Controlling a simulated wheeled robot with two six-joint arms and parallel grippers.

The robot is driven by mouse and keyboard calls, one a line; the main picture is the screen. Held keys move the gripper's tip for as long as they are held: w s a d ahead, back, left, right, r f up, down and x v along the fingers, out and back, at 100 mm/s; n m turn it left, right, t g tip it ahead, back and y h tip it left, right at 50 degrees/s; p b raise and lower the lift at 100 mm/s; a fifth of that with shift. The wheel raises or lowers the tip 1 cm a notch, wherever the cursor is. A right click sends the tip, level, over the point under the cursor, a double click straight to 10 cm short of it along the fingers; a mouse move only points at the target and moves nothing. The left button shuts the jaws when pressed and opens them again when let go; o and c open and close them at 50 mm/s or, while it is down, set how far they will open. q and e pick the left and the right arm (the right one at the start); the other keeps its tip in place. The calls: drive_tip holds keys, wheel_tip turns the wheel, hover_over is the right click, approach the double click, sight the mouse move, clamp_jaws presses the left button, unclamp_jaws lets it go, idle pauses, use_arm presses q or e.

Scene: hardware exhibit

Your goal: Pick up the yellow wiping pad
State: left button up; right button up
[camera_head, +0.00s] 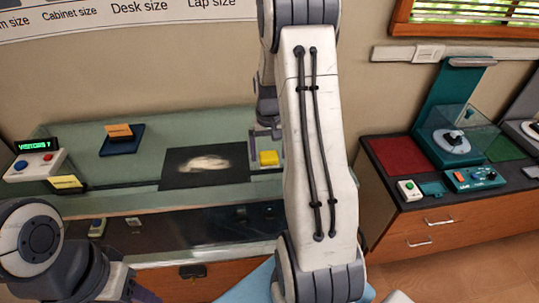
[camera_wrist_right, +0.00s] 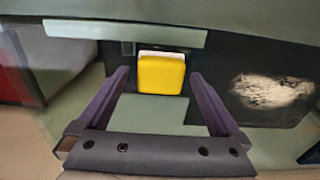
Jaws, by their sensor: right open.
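The yellow wiping pad (camera_head: 269,158) sits on a light patch of the green counter (camera_head: 225,125), just left of my right arm. In the right wrist view the pad (camera_wrist_right: 161,76) shows a yellow face with a pale strip along its top edge. My right gripper (camera_wrist_right: 160,80) is open, with the pad between and just beyond its two purple fingers; I see no contact. In the head view, my right arm hides much of this gripper. My left gripper (camera_head: 138,291) is low at the left, cut by the frame's edge, and its opening is unclear.
A dark panel with a whitish smear (camera_head: 205,164) lies left of the pad. Further left are a blue block with an orange piece (camera_head: 119,132) and a button box with a green display (camera_head: 38,160).

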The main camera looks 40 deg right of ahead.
drive_tip(key=shift+f, duration=0.65)
drive_tip(key=c, duration=1.2)
drive_tip(key=shift+r, duration=0.1)
drive_tip(key=shift+c, duration=0.2)
